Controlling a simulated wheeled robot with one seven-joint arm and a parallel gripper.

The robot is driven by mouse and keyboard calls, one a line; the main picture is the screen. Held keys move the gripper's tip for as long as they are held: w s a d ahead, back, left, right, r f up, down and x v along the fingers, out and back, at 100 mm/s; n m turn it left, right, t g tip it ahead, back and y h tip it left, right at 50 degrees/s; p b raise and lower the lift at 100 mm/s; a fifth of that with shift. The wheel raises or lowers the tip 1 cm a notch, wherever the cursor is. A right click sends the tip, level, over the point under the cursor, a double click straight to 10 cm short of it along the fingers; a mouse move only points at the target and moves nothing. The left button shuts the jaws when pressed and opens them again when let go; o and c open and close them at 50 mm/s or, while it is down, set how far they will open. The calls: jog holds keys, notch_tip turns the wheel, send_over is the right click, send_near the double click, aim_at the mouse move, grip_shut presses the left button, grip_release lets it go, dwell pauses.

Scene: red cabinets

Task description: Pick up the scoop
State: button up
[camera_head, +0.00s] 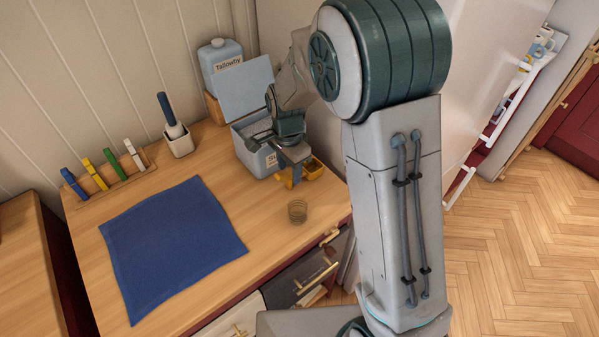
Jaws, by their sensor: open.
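I cannot surely make out the scoop. A small orange-yellow piece (314,170), possibly the scoop or a holder, shows on the counter at the right of the grey-blue box, partly hidden by my gripper. The box (252,160) has its lid (246,88) raised and a label that is mostly covered. My gripper (279,152) is open over the box's front right part, beside the orange-yellow piece. Nothing shows held between its fingers. I cannot tell whether it touches the box, and the box's inside is largely hidden.
A blue cloth (172,242) lies on the wooden counter (262,226). Coloured clips on a rack (105,176), a white holder with a dark-handled tool (178,140) and a pale blue jug (220,58) stand behind. A drawer (305,279) is below.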

aim_at(289, 173)
jog(key=shift+f, duration=1.8)
grip_shut()
jog(key=shift+r, duration=0.15)
